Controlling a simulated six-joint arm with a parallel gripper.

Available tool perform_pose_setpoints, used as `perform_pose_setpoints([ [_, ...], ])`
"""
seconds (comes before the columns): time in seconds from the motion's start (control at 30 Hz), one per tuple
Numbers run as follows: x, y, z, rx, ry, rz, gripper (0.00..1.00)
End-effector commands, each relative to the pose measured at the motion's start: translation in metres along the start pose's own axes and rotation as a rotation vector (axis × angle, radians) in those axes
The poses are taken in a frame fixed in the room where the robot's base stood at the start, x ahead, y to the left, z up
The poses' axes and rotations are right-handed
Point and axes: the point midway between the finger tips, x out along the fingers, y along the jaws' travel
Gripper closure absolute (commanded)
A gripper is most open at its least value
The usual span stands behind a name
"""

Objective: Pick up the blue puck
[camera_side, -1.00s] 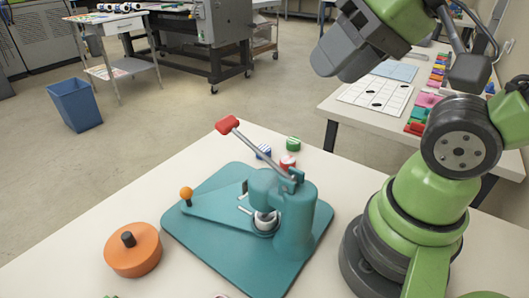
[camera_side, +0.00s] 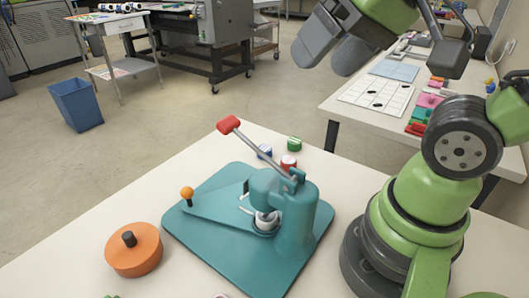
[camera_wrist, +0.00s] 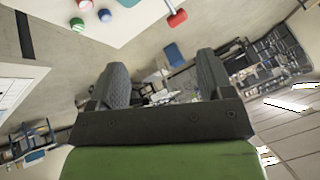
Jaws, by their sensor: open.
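The blue puck (camera_side: 264,152), with white marks, sits on the white table behind the teal press, partly hidden by the press's lever. It also shows near the top of the wrist view (camera_wrist: 105,15). A green puck (camera_side: 294,144) and a red puck (camera_side: 288,162) stand close to its right. My gripper (camera_side: 323,66) is open and empty, high above and to the right of the pucks in the side view. Its two dark fingers stand apart in the wrist view (camera_wrist: 161,68), with nothing between them.
The teal press (camera_side: 290,225) with its red-knobbed lever (camera_side: 229,124) stands in front of the pucks. An orange round part (camera_side: 133,252) lies at the table's left. A second table (camera_side: 340,105) with coloured items stands behind on the right.

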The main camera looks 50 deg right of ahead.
Motion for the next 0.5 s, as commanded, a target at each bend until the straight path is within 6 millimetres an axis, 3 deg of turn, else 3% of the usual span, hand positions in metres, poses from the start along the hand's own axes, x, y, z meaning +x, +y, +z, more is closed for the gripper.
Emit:
perform_pose_setpoints([
  [0.27, 0.057, 0.017, -0.074, -0.047, -0.112, 0.137, 0.26],
  [0.5, 0.135, 0.06, -0.118, -0.095, -0.23, 0.226, 0.26],
])
